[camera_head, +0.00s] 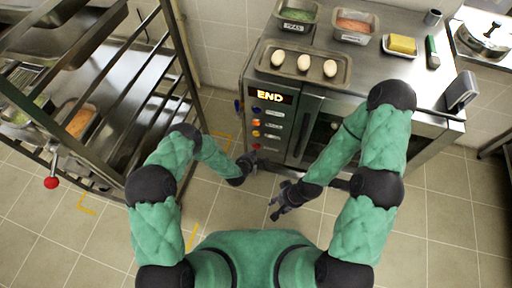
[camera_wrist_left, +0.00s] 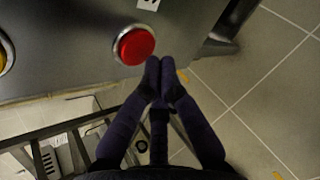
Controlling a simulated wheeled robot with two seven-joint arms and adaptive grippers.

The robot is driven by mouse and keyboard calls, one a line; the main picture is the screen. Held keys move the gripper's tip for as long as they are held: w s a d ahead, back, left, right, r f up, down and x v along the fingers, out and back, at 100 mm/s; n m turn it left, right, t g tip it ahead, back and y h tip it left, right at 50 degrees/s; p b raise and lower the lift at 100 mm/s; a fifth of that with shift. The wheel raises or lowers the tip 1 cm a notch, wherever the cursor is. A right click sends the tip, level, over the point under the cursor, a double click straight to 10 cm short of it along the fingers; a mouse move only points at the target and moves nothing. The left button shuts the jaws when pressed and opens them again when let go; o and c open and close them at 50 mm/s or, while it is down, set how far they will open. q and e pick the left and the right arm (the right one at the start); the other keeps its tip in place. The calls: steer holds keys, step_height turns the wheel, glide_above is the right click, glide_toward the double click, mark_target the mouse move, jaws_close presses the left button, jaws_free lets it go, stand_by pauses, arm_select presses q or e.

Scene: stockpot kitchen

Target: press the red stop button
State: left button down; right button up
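The red stop button (camera_wrist_left: 135,45) is a round red dome in a pale ring on the oven's dark front panel. In the head view it is the small lowest button (camera_head: 256,146) of the column. My left gripper (camera_head: 249,161) is just below it in the head view. In the left wrist view the fingertips (camera_wrist_left: 160,66) are together and empty, beside the button's lower right edge; I cannot tell whether they touch it. My right gripper (camera_head: 275,207) hangs in front of the oven door, its fingers apart and empty.
The oven (camera_head: 298,125) has a lit "END" display (camera_head: 270,96). On top are a tray (camera_head: 343,79) with three pale rolls, food pans, a yellow block (camera_head: 402,44) and a green-handled item. A metal rack (camera_head: 110,95) stands left. The tiled floor between is clear.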

arm_select(q)
steer(key=shift+w, duration=0.2)
steer(key=shift+w+d+b, duration=0.1)
steer(key=shift+w+b, duration=0.1)
steer(key=shift+b, duration=0.1)
steer(key=shift+w+d, duration=0.15)
steer(key=shift+w, duration=0.25)
stand_by(0.8)
steer(key=shift+s, duration=0.15)
stand_by(0.3)
steer(key=shift+s+a, duration=0.25)
steer(key=shift+s, duration=0.4)
steer(key=shift+s+a+p, duration=0.2)
steer(key=shift+s+a, duration=0.05)
steer(key=shift+s, duration=0.55)
steer(key=shift+s+a+p, duration=0.2)
steer(key=shift+s+a, duration=0.1)
steer(key=shift+s, duration=0.5)
steer(key=shift+s+a+p, duration=0.2)
steer(key=shift+s+a, duration=0.05)
steer(key=shift+s, duration=0.55)
